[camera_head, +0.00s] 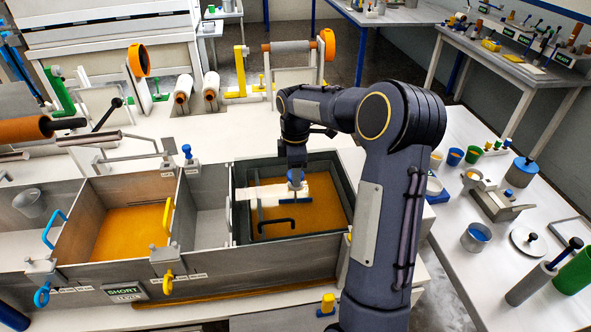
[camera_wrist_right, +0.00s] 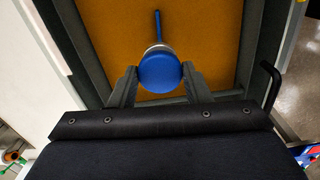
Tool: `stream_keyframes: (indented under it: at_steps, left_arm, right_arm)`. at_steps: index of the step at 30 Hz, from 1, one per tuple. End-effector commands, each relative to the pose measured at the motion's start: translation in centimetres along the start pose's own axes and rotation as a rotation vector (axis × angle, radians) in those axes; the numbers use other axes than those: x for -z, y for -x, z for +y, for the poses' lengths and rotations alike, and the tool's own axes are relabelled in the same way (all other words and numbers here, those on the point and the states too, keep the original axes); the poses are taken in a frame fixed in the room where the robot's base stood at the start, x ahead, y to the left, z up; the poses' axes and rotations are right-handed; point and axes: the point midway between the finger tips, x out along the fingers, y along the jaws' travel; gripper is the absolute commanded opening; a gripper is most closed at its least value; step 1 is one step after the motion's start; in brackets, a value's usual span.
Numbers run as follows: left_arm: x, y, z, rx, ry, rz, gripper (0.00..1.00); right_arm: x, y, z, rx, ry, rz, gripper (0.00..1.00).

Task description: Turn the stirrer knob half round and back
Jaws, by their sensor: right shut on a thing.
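The stirrer knob is a round blue cap (camera_wrist_right: 160,72) on a pale collar, seen from above in the right wrist view. My right gripper (camera_wrist_right: 158,84) has one finger on each side of it and is shut on it. In the head view my right arm reaches down into the right-hand bath (camera_head: 325,222), and the knob (camera_head: 295,180) shows just below the gripper (camera_head: 295,168). A thin blue rod or handle (camera_wrist_right: 157,27) extends from the knob over the orange resin. My left gripper is not in view.
The bath has dark walls around the gripper. A black handle (camera_head: 276,224) lies near its front side. To the left are an empty grey compartment and an orange-bottomed one with a yellow handle (camera_head: 168,214). Cups and tools stand on the right-hand table (camera_head: 455,228).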

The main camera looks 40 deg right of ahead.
Motion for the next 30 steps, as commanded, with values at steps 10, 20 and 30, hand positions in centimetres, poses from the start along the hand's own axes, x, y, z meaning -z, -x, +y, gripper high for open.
stream_keyframes:
  at_steps: [10, 20, 30]
  left_arm:
    - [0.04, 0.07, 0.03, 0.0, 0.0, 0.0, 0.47]
    - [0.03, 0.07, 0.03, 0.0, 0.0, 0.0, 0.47]
    - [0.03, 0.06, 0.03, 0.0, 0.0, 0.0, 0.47]
  right_arm:
    - [-0.03, 0.13, 0.11, -0.005, 0.068, 0.0, 0.21]
    - [-0.02, 0.13, 0.11, -0.005, 0.07, 0.0, 0.21]
    - [-0.01, 0.06, 0.04, -0.002, 0.069, 0.0, 0.65]
